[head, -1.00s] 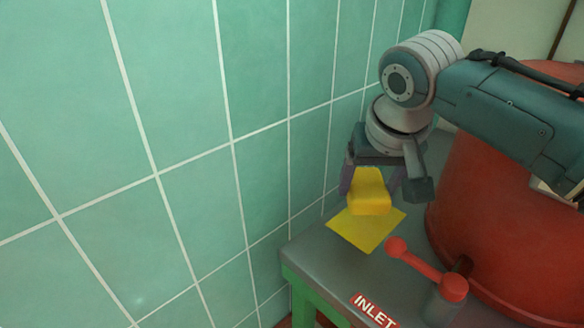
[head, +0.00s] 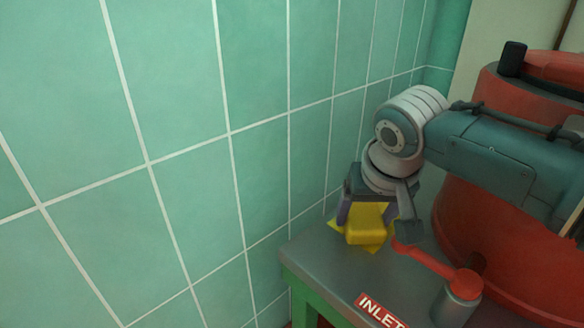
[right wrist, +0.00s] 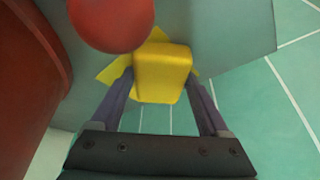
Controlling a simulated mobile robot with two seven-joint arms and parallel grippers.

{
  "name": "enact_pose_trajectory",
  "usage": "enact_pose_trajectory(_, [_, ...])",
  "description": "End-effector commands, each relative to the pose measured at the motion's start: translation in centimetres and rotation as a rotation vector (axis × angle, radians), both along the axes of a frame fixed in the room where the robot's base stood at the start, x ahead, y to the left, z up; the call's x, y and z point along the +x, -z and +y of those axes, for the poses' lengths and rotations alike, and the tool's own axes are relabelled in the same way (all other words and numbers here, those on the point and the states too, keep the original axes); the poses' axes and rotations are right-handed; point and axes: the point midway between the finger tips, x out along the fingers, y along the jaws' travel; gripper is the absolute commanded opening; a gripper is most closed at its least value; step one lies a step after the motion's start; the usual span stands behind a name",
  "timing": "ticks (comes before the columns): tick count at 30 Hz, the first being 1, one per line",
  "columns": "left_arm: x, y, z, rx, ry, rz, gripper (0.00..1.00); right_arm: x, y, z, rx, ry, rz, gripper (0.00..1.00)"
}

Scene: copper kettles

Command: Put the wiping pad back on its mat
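The wiping pad (head: 366,231) is a yellow block between the fingers of my right gripper (head: 367,213). In the right wrist view, the two fingers (right wrist: 160,82) press against both sides of the pad (right wrist: 161,70). The mat (head: 339,224) is a thin yellow square on the grey table top; its corners show around and behind the pad. The mat's edge also shows in the right wrist view (right wrist: 112,71). The pad is over the mat, low down; I cannot tell whether it touches it. My left gripper is not in view.
A lever with a red ball knob (head: 401,246) stands close to the right of the pad; the knob looms in the right wrist view (right wrist: 112,20). A red kettle body (head: 455,215) is at the right. An INLET label (head: 380,309) is at the table front. Green tiled wall (head: 180,160) lies left.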

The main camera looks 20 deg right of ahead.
Motion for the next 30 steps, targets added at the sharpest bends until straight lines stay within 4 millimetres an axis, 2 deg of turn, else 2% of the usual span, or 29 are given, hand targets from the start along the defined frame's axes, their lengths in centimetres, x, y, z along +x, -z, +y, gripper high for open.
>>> enact_pose_trajectory(1, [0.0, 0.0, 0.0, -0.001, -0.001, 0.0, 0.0, 0.0, 0.0, 0.0, 0.0, 0.0, 0.0, 0.85])
enact_pose_trajectory(5, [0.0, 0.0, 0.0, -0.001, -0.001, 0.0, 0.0, 0.0, 0.0, 0.0, 0.0, 0.0, 0.0, 1.0])
enact_pose_trajectory(14, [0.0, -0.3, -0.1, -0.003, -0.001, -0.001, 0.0, 0.0, -0.5, 0.0, 0.0, -0.001, -0.002, 1.0])
enact_pose_trajectory(17, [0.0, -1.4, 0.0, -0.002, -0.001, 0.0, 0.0, -0.3, -1.9, 0.2, 0.001, -0.002, -0.001, 1.0])
enact_pose_trajectory(24, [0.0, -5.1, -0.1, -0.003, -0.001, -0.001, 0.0, -2.2, -7.1, 0.9, 0.0, -0.003, -0.002, 1.0])
enact_pose_trajectory(30, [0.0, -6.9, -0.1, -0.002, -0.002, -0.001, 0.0, -3.6, -10.4, 1.5, 0.001, -0.002, -0.002, 1.0])
